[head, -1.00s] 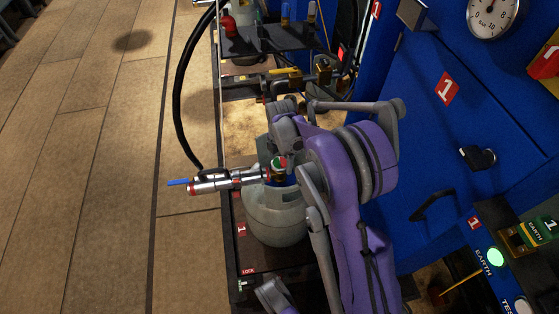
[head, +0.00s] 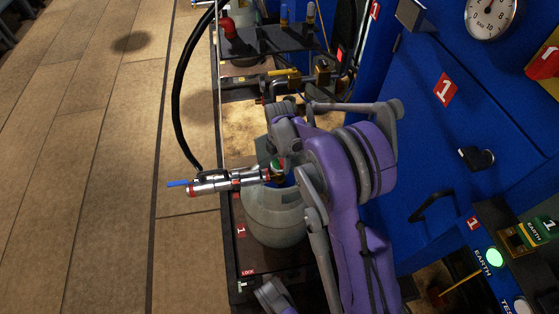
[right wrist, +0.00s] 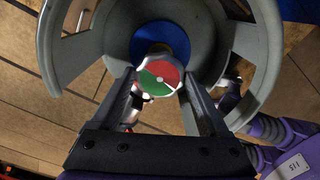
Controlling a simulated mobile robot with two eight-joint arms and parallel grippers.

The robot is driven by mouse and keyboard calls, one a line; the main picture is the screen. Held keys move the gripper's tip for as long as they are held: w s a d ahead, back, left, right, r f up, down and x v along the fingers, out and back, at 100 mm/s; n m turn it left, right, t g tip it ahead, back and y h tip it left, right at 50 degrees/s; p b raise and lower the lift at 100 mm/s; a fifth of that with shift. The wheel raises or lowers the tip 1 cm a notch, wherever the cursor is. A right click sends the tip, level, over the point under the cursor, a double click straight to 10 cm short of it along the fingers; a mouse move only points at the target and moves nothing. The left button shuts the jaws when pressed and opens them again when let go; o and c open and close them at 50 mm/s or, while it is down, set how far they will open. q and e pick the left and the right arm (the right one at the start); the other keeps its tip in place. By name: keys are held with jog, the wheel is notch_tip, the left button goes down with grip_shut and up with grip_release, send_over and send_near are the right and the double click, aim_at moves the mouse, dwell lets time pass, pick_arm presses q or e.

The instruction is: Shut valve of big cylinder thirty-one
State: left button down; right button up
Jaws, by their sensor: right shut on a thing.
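The big cylinder (head: 272,218) is a pale grey-green bottle standing upright on a dark shelf marked 1. Its valve knob (head: 277,166) has a red and green top, seen from above in the right wrist view (right wrist: 158,82) over a blue patch inside the cylinder's open collar (right wrist: 225,45). My right gripper (right wrist: 158,88) is shut on the valve knob, one finger on each side. In the head view my right gripper (head: 277,175) partly hides the knob. A silver connector (head: 222,182) with a blue lever sticks out left from the valve. My left gripper is not in view.
A black hose (head: 178,90) arches up from the connector. Blue cabinet panels (head: 420,130) with a gauge (head: 491,14), handles and lit buttons stand close on the right. A rack (head: 270,40) with small fittings lies behind. The floor at left is clear.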

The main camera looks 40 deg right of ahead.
jog(key=m, duration=0.4)
jog(key=shift+m, duration=0.3)
jog(key=m, duration=0.4)
jog(key=shift+p, duration=0.35)
jog(key=m, duration=1.5)
jog(key=shift+b, duration=0.3)
jog(key=m, duration=0.3)
jog(key=shift+m, duration=0.3)
jog(key=m, duration=0.3)
jog(key=shift+m+b, duration=0.3)
jog(key=shift+b, duration=0.05)
jog(key=shift+m, duration=1.9)
